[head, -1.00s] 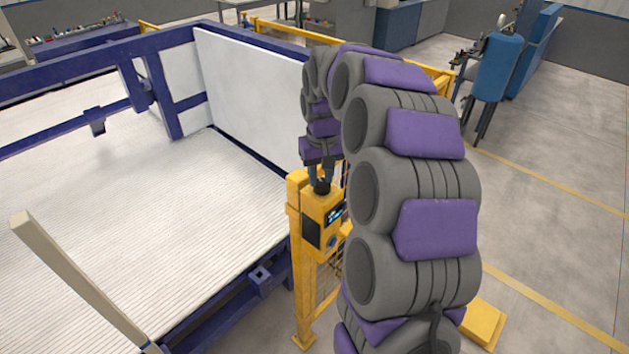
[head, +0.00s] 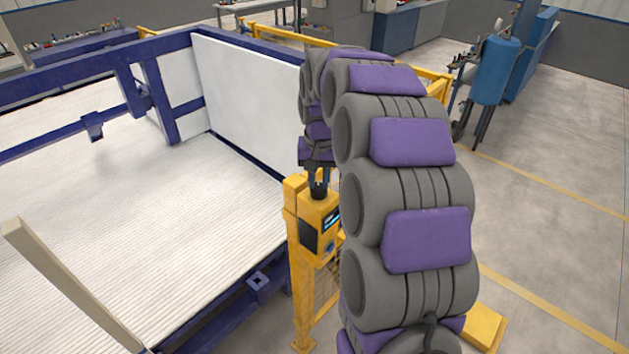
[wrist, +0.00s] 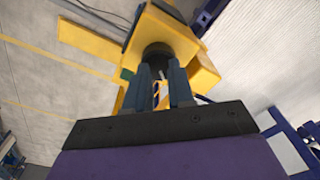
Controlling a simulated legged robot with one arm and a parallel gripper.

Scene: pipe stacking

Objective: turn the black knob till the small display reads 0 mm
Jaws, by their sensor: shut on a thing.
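The black knob (head: 319,190) sits on top of a yellow control box (head: 320,216) on a yellow post. In the wrist view the black knob (wrist: 158,52) shows at the tips of my fingers. My gripper (head: 318,181) points down at the knob and is shut on it; it also shows in the wrist view (wrist: 160,72). The small display (head: 331,220) is a dark panel with blue lit marks on the box's face, partly beside my arm. Its reading is too small to make out.
A blue-framed bed of white pipes (head: 150,220) lies left of the post, with a white side panel (head: 245,95) behind. The floor at the right is open, past a yellow base block (head: 485,328).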

